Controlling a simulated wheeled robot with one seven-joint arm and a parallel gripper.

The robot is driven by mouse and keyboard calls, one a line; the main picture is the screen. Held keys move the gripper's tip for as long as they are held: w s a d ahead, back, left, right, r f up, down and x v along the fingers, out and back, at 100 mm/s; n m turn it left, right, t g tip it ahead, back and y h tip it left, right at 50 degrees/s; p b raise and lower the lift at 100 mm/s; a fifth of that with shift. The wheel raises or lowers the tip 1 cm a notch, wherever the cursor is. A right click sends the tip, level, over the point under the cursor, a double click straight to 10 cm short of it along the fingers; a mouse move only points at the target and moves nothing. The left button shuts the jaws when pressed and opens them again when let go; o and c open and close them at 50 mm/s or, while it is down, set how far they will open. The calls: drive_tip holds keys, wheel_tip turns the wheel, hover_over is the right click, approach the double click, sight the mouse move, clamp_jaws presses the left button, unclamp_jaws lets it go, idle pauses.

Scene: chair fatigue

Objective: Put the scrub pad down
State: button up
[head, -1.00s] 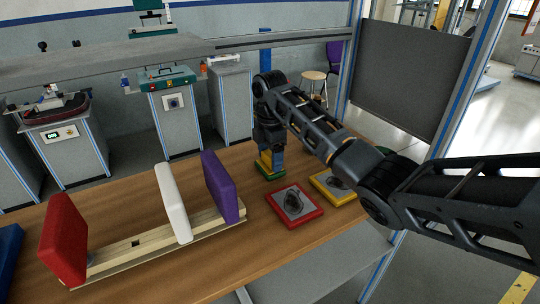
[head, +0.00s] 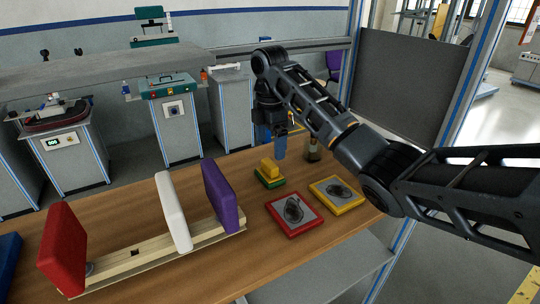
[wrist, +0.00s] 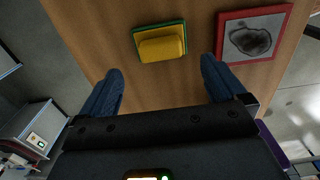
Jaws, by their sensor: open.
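The scrub pad, a yellow block (head: 270,165), lies flat on a green-edged square (head: 269,181) on the wooden table. In the wrist view the yellow block (wrist: 161,49) and the green-edged square (wrist: 184,29) show beyond my fingertips, nothing touching them. My gripper (wrist: 161,68) is open and empty, its two blue fingers spread apart. In the head view my gripper (head: 277,146) hangs above and behind the block, with a visible gap. The far finger is partly hidden there.
A red-framed square (head: 294,211) and a yellow-framed square (head: 336,194), each with a dark round picture, lie to the right. A dark bottle (head: 313,149) stands behind them. Red (head: 63,247), white (head: 173,211) and purple (head: 220,196) upright panels stand on a wooden rail at left.

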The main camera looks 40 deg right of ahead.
sight(270, 163)
drive_tip(key=shift+r+p, duration=0.65)
drive_tip(key=shift+r, duration=1.6)
